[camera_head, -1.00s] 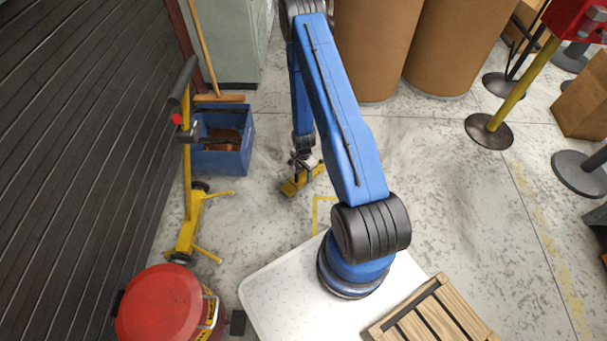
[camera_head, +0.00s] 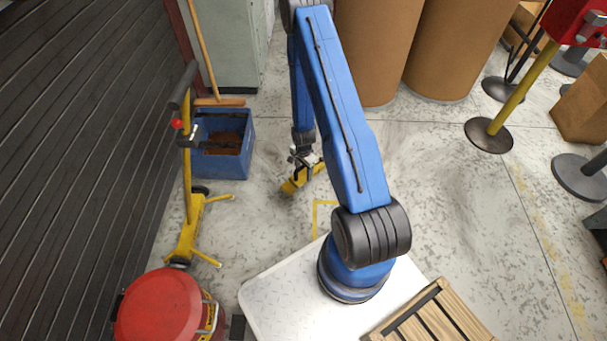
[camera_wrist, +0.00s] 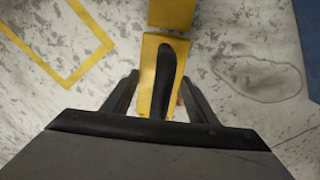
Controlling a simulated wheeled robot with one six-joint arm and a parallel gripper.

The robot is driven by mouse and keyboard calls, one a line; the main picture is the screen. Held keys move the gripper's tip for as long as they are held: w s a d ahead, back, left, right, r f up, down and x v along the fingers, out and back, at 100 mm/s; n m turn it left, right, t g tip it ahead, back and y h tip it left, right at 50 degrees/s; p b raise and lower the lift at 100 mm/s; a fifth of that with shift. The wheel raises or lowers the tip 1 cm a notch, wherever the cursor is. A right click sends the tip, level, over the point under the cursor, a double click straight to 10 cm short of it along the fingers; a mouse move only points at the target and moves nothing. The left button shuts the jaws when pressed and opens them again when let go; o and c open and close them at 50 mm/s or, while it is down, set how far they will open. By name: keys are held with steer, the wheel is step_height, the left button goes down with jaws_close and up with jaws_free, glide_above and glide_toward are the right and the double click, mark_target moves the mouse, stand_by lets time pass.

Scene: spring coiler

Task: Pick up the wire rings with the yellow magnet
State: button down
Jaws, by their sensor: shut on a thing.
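The yellow magnet (camera_head: 290,187) hangs at the end of my arm, near the floor, to the right of the blue bin. My gripper (camera_head: 303,170) is shut on the magnet by its black handle. In the wrist view the magnet (camera_wrist: 149,70) shows as a yellow bar, its black handle between the two dark fingers of my gripper (camera_wrist: 158,92). I cannot make out any wire rings on the magnet or on the floor. The blue bin (camera_head: 220,165) holds something brown, too small to identify.
A yellow wheeled stand (camera_head: 189,235) stands left of the magnet, close to the bin. A red-lidded drum (camera_head: 158,305) is at the front left. Large brown drums (camera_head: 366,60) stand behind the arm. A yellow line (camera_wrist: 75,70) marks the floor. The floor around the magnet is clear.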

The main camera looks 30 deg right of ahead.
steer(key=shift+r, duration=2.1)
